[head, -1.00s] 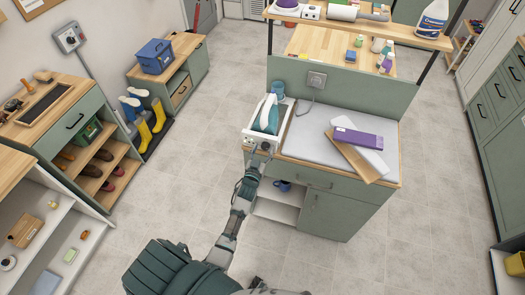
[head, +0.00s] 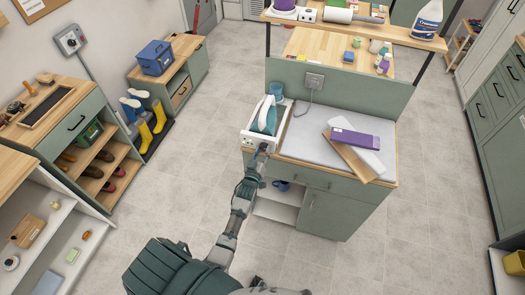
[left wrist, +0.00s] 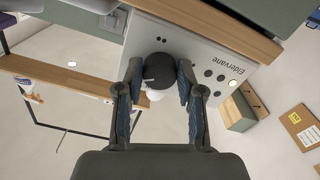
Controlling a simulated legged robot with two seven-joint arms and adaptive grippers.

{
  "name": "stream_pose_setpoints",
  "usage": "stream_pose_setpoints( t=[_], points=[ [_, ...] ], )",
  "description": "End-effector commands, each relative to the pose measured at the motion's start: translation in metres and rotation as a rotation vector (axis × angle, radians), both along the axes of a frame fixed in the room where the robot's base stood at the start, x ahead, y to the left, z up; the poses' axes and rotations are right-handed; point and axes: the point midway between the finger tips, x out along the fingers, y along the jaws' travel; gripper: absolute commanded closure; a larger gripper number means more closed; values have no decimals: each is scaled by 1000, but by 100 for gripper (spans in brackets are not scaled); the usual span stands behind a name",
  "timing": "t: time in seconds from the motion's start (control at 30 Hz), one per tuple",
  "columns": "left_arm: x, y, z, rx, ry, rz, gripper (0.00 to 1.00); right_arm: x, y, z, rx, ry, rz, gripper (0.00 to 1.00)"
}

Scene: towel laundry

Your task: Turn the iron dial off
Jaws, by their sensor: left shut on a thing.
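The teal and white iron (head: 267,117) rests in its white station (head: 248,137) on the left end of the counter. In the left wrist view, the station's white front panel (left wrist: 212,62) carries the name "Eldervane" and several dark dots. A round black dial (left wrist: 158,71) with a pale mark sits on that panel. My left gripper (head: 262,150) is at the station's front. In the left wrist view, its two fingers (left wrist: 160,88) stand on either side of the dial and are shut on it. My right gripper is not in view.
A grey ironing surface (head: 310,135) with a purple box (head: 362,139) and a wooden board (head: 349,158) lies to the right. A wall socket (head: 315,80) is on the back panel.

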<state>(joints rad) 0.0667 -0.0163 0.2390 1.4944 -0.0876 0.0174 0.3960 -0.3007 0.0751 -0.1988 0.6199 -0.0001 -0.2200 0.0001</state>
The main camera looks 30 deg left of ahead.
Motion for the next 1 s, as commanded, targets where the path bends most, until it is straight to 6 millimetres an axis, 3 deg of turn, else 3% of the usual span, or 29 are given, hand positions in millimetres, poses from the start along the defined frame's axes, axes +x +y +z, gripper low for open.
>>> stream_pose_setpoints(
  t=[0.4,1.0],
  points=[
    [1,0,3,-384,-97,0,98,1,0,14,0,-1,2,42],
    [1,0,3,-879,-218,2,98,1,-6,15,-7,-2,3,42]
  ],
)
